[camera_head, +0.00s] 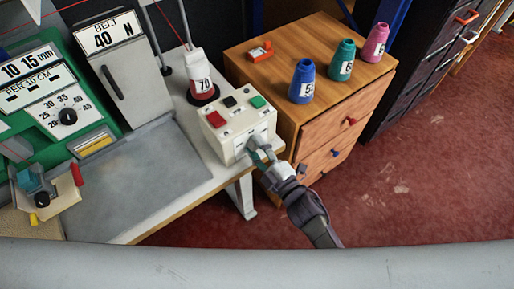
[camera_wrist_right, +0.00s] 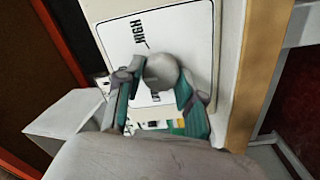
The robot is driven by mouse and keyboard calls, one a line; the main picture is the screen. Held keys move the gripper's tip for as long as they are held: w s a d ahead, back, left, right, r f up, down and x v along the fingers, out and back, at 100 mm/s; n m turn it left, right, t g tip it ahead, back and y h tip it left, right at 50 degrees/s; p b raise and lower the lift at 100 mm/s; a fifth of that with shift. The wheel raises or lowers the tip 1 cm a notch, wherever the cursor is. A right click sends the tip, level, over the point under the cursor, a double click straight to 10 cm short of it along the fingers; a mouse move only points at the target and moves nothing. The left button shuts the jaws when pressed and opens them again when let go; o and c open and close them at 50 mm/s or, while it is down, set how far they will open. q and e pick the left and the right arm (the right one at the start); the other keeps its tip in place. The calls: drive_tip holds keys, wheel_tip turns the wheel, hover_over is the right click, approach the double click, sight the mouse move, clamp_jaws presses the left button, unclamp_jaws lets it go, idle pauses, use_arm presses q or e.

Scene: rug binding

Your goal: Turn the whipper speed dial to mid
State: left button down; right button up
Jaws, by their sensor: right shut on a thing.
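The whipper speed dial (camera_wrist_right: 161,71) is a round grey knob on a white plate, with HIGH printed above it and a partly hidden LOW below it in the right wrist view. My right gripper (camera_wrist_right: 158,88) has its teal-padded fingers on both sides of the knob and is shut on it. The dial's exact setting is hard to read. In the head view, my right gripper (camera_head: 258,151) is at the front face of the cream control box (camera_head: 222,142) and hides the dial. My left gripper does not show.
The control box has red, black and green buttons on top. A white cone marked 70 (camera_head: 199,68) stands behind it. A wooden drawer cabinet (camera_head: 290,105) to the right holds blue (camera_head: 302,83), teal (camera_head: 342,62) and pink (camera_head: 375,44) cones. Red floor lies clear in front.

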drive_tip(key=shift+f+n, duration=0.1)
drive_tip(key=shift+n, duration=0.2)
drive_tip(key=o, duration=1.1)
drive_tip(key=shift+o, duration=0.2)
drive_tip(key=shift+s, duration=0.1)
drive_tip(key=v, duration=1.2)
